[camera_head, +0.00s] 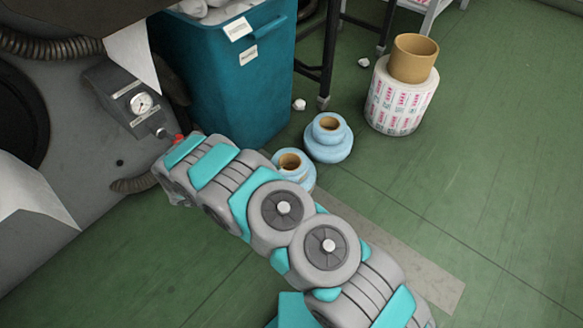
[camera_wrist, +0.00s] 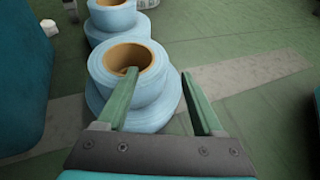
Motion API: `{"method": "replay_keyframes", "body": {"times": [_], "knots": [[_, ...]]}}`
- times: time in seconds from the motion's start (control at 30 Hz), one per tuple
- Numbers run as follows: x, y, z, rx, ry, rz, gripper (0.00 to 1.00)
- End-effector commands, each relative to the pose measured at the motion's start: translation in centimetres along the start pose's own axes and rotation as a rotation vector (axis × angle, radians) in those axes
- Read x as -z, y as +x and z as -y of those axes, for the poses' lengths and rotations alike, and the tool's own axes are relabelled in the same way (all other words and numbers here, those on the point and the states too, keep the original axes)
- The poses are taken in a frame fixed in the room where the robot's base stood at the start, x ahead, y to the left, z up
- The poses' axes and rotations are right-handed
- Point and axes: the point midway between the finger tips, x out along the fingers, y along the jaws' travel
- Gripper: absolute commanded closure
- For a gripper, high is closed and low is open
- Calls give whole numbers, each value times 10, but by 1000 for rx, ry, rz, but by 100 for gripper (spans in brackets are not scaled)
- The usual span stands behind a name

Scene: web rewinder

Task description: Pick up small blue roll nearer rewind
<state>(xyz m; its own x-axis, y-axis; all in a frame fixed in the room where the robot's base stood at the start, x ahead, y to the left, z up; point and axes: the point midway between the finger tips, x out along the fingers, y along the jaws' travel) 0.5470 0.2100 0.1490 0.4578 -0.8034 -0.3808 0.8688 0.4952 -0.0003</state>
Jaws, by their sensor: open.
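Two light-blue rolls with brown cores stand on the floor, each a narrower roll above a wider one. The nearer small blue roll (camera_wrist: 101,72) fills the middle of the wrist view; in the head view this roll (camera_head: 293,180) is partly covered by my arm. The other blue roll (camera_head: 328,150) stands just behind it, and also shows in the wrist view (camera_wrist: 113,20). My gripper (camera_wrist: 159,74) is open, its left finger over the core opening and its right finger outside the right side. I cannot tell whether either touches. In the head view my arm hides the gripper.
A teal bin (camera_head: 225,80) stands behind the rolls. A large printed roll (camera_head: 400,102) with a brown core (camera_head: 413,60) on it stands at the upper right. The grey machine (camera_head: 60,100) with a gauge (camera_head: 141,103) is at left. The floor at right is clear.

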Motion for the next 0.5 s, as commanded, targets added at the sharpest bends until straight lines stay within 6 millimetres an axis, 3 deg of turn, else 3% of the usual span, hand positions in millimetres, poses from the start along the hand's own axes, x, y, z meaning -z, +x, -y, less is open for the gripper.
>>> {"method": "replay_keyframes", "body": {"times": [0.5], "knots": [[1, 61, 1, 2, 1, -3, 32]]}}
